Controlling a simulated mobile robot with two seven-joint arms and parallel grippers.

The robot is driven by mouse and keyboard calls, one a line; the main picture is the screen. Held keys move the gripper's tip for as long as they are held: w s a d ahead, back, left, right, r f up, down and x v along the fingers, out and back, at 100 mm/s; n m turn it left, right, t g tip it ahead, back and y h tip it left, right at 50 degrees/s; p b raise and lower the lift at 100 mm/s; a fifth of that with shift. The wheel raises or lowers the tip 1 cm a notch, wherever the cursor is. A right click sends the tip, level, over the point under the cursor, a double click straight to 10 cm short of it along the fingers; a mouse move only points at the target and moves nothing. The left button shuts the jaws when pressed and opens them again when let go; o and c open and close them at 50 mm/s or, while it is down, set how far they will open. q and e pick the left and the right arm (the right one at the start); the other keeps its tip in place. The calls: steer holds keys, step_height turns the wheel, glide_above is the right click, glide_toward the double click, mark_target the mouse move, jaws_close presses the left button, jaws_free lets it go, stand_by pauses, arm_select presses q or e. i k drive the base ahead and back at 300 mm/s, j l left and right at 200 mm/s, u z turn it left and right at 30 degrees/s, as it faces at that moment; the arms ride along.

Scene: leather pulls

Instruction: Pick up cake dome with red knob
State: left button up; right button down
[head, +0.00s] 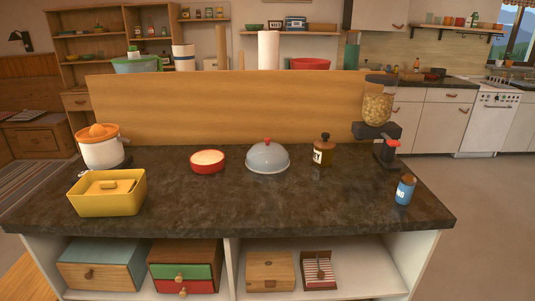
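The cake dome (268,158) is a grey, see-through-looking rounded cover with a small red knob (267,141) on top. It stands upright near the middle of the dark stone counter (240,205), towards the back. Neither of my grippers shows in the head view.
A red bowl (208,161) stands left of the dome and a brown jar (322,150) stands right of it. A yellow box (108,193), an orange-topped juicer (101,147), a dispenser (377,110) and a blue can (405,190) stand nearer the sides. A wooden panel (240,105) rises behind. The counter's front middle is clear.

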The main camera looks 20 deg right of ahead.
mark_target(268, 157)
steer(key=i+l, duration=0.1)
steer(key=l, duration=0.45)
steer(key=i+l, duration=0.1)
steer(key=l, duration=0.45)
steer(key=i+l+u, duration=0.1)
steer(key=l+u, duration=0.2)
steer(key=l, duration=0.7)
